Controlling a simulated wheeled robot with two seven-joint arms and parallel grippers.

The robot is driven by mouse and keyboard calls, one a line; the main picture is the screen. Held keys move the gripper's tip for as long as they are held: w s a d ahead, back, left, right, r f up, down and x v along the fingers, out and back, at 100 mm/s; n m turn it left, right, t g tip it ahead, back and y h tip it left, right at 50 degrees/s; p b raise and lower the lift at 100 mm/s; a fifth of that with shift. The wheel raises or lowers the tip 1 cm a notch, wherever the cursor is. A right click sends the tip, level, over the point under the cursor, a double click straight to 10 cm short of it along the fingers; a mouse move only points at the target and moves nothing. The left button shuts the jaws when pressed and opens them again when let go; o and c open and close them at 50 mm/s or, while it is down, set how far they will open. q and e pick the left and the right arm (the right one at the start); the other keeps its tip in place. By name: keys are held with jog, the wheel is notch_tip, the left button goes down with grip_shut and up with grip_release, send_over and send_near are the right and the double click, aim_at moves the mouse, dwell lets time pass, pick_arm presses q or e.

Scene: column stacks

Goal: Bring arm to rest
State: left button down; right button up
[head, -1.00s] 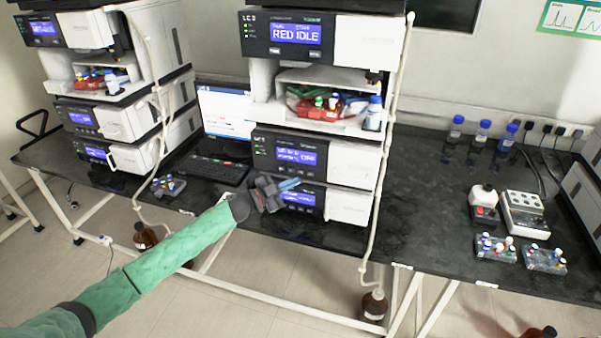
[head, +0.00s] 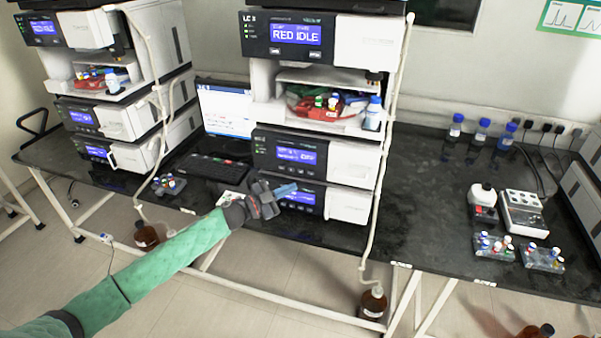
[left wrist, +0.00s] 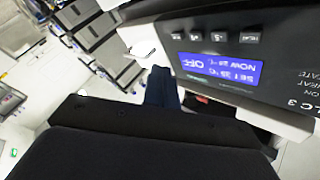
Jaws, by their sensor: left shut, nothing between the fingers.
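My left arm, in a green sleeve, comes in from the lower left of the head view. Its gripper (head: 284,190) is shut and empty, held in front of the lower modules of the middle column stack (head: 345,160). In the left wrist view the blue fingertips (left wrist: 161,88) show close to a module front with a lit blue screen (left wrist: 220,68); I cannot tell whether they touch it. My right gripper is not in view.
A second stack (head: 105,120) stands at the left, with a keyboard (head: 212,169) and monitor (head: 226,110) between. Vial racks (head: 494,247) and blue-capped bottles (head: 482,134) stand on the right bench. Brown bottles (head: 373,303) stand below.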

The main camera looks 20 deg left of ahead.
pick_arm(q)
jog(key=s+f+n+y, duration=0.1)
jog(key=f+n+y, duration=0.1)
jog(key=f, duration=0.5)
jog(key=s+a+f+n+t+y, duration=0.1)
jog(key=f+n+y, duration=0.2)
jog(key=f, duration=0.5)
jog(key=s+a+f+n+t+y+b, duration=0.1)
jog(key=f+n+y, duration=0.2)
jog(key=f, duration=0.4)
jog(key=shift+s+f+y, duration=0.3)
jog(key=shift+f, duration=0.05)
jog(key=s+d+f+n+g+y, duration=0.1)
jog(key=s+f+n+g+y, duration=0.25)
jog(key=s+f, duration=1.1)
jog(key=s+d+f+n+g+y, duration=0.15)
jog(key=s+f+g, duration=0.35)
jog(key=s+f, duration=0.9)
jog(key=s+d+f+g, duration=0.2)
jog(key=s+f, duration=0.5)
jog(key=s, duration=0.2)
jog(key=s+d+f+n+g+b, duration=0.1)
jog(key=s+d+f+g, duration=0.1)
jog(key=s+f, duration=0.5)
jog(key=s+g, duration=0.1)
jog(key=s, duration=0.2)
jog(key=shift+d+n, duration=0.25)
jog(key=shift+n, duration=0.05)
